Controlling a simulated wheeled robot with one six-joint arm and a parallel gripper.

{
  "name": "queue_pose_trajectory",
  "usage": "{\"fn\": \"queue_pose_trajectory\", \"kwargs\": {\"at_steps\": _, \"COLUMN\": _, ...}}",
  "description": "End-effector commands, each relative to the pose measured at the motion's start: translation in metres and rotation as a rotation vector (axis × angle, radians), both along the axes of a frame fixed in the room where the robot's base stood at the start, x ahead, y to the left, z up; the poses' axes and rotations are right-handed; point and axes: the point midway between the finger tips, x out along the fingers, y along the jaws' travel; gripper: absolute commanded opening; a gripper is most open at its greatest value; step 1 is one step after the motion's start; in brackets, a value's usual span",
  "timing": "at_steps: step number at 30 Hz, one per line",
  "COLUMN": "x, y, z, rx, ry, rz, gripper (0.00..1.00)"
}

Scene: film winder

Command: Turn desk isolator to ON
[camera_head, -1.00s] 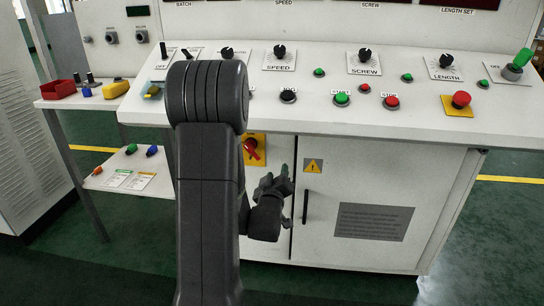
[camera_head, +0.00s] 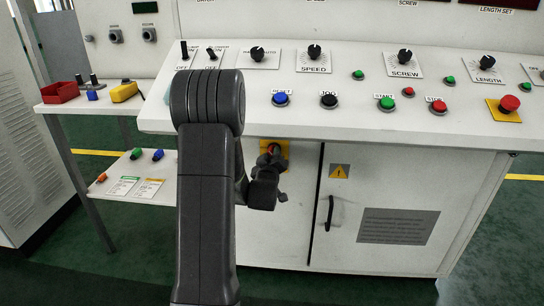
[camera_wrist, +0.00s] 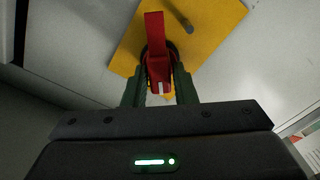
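The desk isolator is a red rotary handle on a yellow plate on the desk's front panel. In the head view the plate (camera_head: 284,148) is mostly hidden behind my gripper (camera_head: 270,160). In the wrist view the red handle (camera_wrist: 155,45) points down the picture towards my gripper (camera_wrist: 161,82), over a dark round base on the yellow plate (camera_wrist: 213,18). My two dark green fingers are on either side of the handle's near end. They look open around it; whether either one touches it is not clear. A grey peg stands on the plate beside the handle.
The sloped control desk (camera_head: 330,118) with buttons and knobs overhangs the panel above my gripper. A cabinet door handle (camera_head: 329,213) and a warning label (camera_head: 339,171) are to the right. A small side table (camera_head: 80,106) stands at left. The green floor in front is clear.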

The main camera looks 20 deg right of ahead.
Motion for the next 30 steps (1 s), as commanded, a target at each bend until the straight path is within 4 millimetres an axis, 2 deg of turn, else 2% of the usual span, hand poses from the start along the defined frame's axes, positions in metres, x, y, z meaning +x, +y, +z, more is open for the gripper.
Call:
{"fn": "queue_pose_trajectory", "kwargs": {"at_steps": 1, "x": 0.0, "y": 0.0001, "z": -0.0001, "rx": 0.0, "ry": 0.0, "rz": 0.0, "gripper": 0.14}}
{"fn": "queue_pose_trajectory", "kwargs": {"at_steps": 3, "x": 0.0, "y": 0.0001, "z": -0.0001, "rx": 0.0, "ry": 0.0, "rz": 0.0, "gripper": 0.01}}
{"fn": "queue_pose_trajectory", "kwargs": {"at_steps": 4, "x": 0.0, "y": 0.0001, "z": -0.0001, "rx": 0.0, "ry": 0.0, "rz": 0.0, "gripper": 0.0}}
{"fn": "queue_pose_trajectory", "kwargs": {"at_steps": 17, "x": -0.0001, "y": -0.0002, "z": -0.0031, "rx": 0.082, "ry": -0.053, "rz": 0.0, "gripper": 0.0}}
{"fn": "queue_pose_trajectory", "kwargs": {"at_steps": 30, "x": -0.0005, "y": -0.0014, "z": -0.003, "rx": 0.366, "ry": -0.229, "rz": 0.0, "gripper": 0.0}}
